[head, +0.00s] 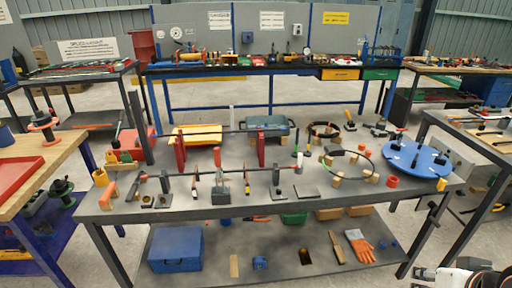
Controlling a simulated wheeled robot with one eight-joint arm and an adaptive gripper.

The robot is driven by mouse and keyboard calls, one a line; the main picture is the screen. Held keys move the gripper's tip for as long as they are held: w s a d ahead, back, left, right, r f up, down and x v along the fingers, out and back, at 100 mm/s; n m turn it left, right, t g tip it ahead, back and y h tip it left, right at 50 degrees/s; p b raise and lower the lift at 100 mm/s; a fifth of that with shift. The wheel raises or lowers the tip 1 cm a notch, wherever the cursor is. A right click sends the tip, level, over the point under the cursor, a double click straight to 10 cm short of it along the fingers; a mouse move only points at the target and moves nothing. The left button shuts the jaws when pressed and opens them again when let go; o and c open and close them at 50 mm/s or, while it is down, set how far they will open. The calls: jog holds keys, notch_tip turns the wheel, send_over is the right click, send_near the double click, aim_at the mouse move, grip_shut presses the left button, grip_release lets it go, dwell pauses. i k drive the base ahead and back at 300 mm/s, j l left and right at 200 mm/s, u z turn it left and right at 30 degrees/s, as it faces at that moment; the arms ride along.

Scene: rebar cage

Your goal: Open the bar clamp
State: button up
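A long thin dark bar (207,173) runs nearly level across the front left of the grey workbench (330,203), with upright pieces along it and a red and pale piece at its right end. It may be the bar clamp, but the view is too small to be sure or to tell how its jaws stand. An orange handle (108,195) lies near its left end. White and black parts of my arm show in the bottom right corner, apart from the bench. No gripper fingertips can be made out.
Two red uprights (180,152) carry another bar behind. A blue round plate (416,159) and a cable loop occupy the bench's right side. The lower shelf holds a blue box (175,249) and orange gloves (361,247). A wooden bench (30,188) stands left; grey floor is clear between benches.

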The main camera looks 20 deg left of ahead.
aim_at(217, 151)
jog(key=j+z, duration=0.2)
jog(key=j, duration=0.2)
jog(key=j+z, duration=0.15)
jog(key=j, duration=0.3)
jog(key=k+j+z, duration=0.2)
jog(key=j, duration=0.15)
jog(key=j+z, duration=0.15)
jog(key=j, duration=0.3)
jog(key=k+j+z, duration=0.2)
jog(key=j, duration=0.15)
jog(key=j+z, duration=0.15)
jog(key=j, duration=0.25)
jog(key=k+j, duration=0.15)
jog(key=j, duration=0.25)
jog(key=k+j, duration=0.15)
jog(key=j, duration=0.2)
jog(key=k+j, duration=0.2)
jog(key=j, duration=0.2)
jog(key=k+j, duration=0.15)
jog(key=j, duration=0.2)
jog(key=k+j, duration=0.15)
jog(key=j, duration=0.25)
jog(key=k+j+z, duration=0.1)
jog(key=j, duration=0.25)
jog(key=k, duration=0.1)
